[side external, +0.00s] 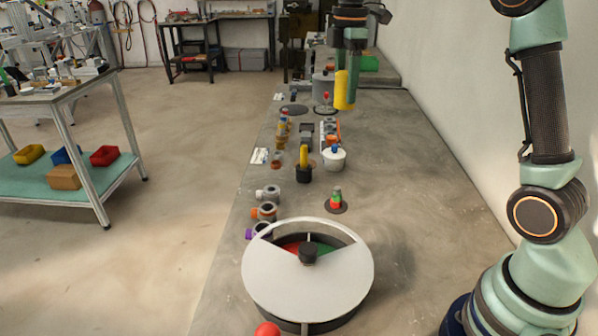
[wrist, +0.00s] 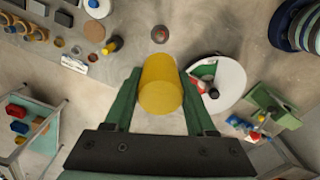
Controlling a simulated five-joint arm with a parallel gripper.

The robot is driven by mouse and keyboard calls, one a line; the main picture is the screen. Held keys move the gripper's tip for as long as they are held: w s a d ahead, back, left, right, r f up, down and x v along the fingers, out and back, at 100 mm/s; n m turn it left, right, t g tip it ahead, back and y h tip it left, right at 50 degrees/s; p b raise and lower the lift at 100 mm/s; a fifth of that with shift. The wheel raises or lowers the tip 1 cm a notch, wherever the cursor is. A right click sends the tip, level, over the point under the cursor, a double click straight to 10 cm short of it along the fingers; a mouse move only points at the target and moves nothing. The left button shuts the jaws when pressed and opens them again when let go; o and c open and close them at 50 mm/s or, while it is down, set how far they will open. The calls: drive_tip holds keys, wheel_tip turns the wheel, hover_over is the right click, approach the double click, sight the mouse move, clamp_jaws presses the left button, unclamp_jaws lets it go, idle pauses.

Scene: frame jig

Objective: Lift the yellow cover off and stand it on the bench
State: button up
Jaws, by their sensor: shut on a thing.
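The yellow cover (side external: 345,90) is a plain upright cylinder, held in the air above the far part of the bench (side external: 400,150). My gripper (side external: 352,45) is shut on its upper part from above. In the wrist view the yellow cover (wrist: 160,86) sits between the two green fingers of my gripper (wrist: 160,90). A small red and green stacked piece (side external: 336,199) stands on a dark round base on the bench, apart from the cover. It shows from above as a small dark reddish disc (wrist: 160,34) in the wrist view.
A large round bin with a white lid (side external: 308,275) stands at the near end of the bench. Several small fittings (side external: 265,211) line its left edge. A white pot (side external: 334,158) and a black cup with a yellow part (side external: 304,168) stand mid-bench. The right side of the bench is clear.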

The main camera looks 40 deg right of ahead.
drive_tip(key=shift+w+a+f, duration=0.3)
drive_tip(key=shift+a+f, duration=1.4)
drive_tip(key=shift+f, duration=2.75)
drive_tip(key=shift+w+a+f, duration=0.3)
drive_tip(key=shift+a+f, duration=1.4)
drive_tip(key=shift+f, duration=2.8)
drive_tip(key=shift+w+a+f, duration=0.3)
drive_tip(key=shift+a+f, duration=1.4)
drive_tip(key=shift+f, duration=2.75)
drive_tip(key=shift+f, duration=0.5)
drive_tip(key=o, duration=1.6)
drive_tip(key=shift+c, duration=0.2)
drive_tip(key=shift+r, duration=0.15)
